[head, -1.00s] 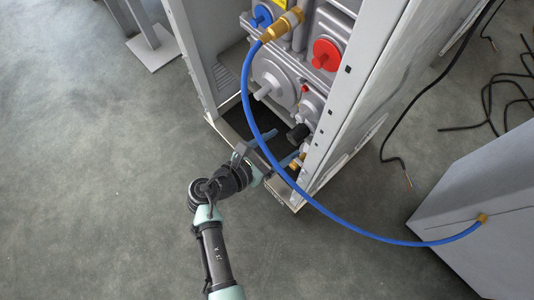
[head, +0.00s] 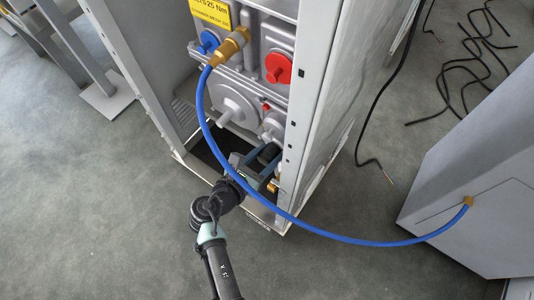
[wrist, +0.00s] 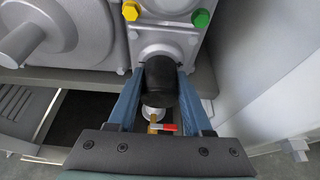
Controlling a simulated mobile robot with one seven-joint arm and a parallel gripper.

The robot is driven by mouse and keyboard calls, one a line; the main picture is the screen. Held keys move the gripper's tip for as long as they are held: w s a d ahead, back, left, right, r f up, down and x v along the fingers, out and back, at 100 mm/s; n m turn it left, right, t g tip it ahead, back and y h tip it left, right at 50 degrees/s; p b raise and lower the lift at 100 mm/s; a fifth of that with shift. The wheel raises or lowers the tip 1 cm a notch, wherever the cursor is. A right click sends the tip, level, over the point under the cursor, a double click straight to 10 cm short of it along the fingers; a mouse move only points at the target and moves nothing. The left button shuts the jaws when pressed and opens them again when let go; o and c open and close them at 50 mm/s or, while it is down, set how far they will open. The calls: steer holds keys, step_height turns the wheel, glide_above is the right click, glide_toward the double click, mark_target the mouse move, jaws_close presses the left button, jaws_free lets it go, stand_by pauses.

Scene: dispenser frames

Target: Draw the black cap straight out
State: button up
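The black cap (wrist: 160,82) sits on a round grey fitting low on the machine front, in the middle of the wrist view. In the head view it shows (head: 269,153) partly hidden behind my gripper. My gripper (head: 264,161) reaches into the cabinet opening. In the wrist view its two blue fingers (wrist: 160,76) stand on the left and right of the cap, apart, with the cap between them. A narrow gap seems to show beside the cap; the far ends of the fingers are hard to judge.
A blue hose (head: 300,228) arcs in front of the cabinet, crossing over my gripper in the head view. The cabinet's right wall (head: 315,120) stands close beside. A brass fitting (head: 272,187) and a red-tipped part (wrist: 163,128) lie below the cap. Open floor (head: 90,210) is at left.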

jaws_close()
steer(key=s+a+p, duration=0.3)
steer(key=s+a, duration=0.1)
steer(key=s, duration=0.2)
steer(key=shift+s+a, duration=0.3)
steer(key=shift+a, duration=0.05)
stand_by(0.8)
stand_by(0.3)
